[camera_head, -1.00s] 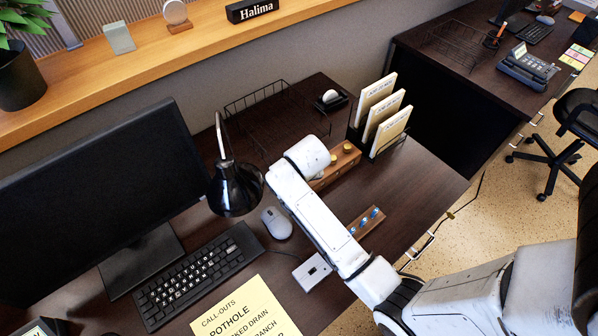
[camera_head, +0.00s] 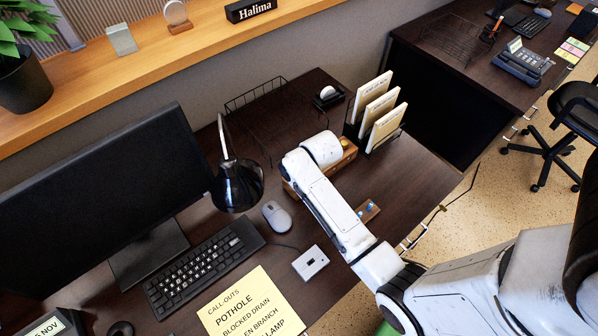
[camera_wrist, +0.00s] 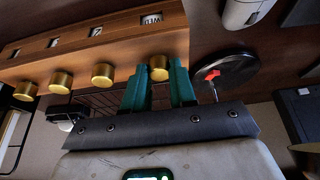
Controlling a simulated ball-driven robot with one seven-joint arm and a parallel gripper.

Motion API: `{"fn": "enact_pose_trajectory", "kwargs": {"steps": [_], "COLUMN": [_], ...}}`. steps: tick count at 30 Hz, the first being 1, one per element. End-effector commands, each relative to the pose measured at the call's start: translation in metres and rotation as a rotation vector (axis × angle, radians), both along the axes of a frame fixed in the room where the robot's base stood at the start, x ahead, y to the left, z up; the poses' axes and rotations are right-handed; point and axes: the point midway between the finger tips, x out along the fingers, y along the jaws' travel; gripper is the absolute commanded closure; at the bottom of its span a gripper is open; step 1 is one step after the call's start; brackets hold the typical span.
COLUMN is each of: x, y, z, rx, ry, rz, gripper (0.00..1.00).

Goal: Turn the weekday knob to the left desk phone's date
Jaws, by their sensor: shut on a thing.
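A wooden box (camera_wrist: 90,45) with a row of brass knobs and small windows above them fills the upper left of the wrist view. My gripper (camera_wrist: 159,75) has its teal fingers closed around the rightmost brass knob (camera_wrist: 159,64). The window above it (camera_wrist: 151,18) holds dark lettering too small to read. In the head view my arm covers most of the box (camera_head: 347,156), and my fingers are hidden. A dark device with a display (camera_head: 52,328), perhaps the left desk phone, is cut off at the lower left; "5 NOV" shows on it.
A small wooden block with blue knobs (camera_head: 367,211) lies right of my arm. A file rack with upright folders (camera_head: 382,128) stands behind the box. A black lamp (camera_head: 238,186), mouse (camera_head: 277,217) and keyboard (camera_head: 205,265) are to the left. Another phone (camera_head: 523,65) is on the far desk.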

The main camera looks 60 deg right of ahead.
Motion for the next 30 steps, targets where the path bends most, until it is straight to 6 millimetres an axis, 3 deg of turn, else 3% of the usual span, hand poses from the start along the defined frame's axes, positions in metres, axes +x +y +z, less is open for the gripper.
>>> {"fn": "enact_pose_trajectory", "kwargs": {"steps": [7,8,15,25,30], "x": [0.001,0.001,0.0,-0.001,-0.009], "y": [0.0,0.0,0.0,0.0,0.002], "z": [0.0,0.0,0.0,0.004,0.023], "rx": [0.0,0.0,0.0,0.0,-0.002], "ry": [-0.002,-0.002,-0.001,0.0,-0.004], "rz": [-0.001,-0.001,-0.001,-0.001,-0.001], "gripper": [1.0,0.72,0.49,0.48,0.48]}}
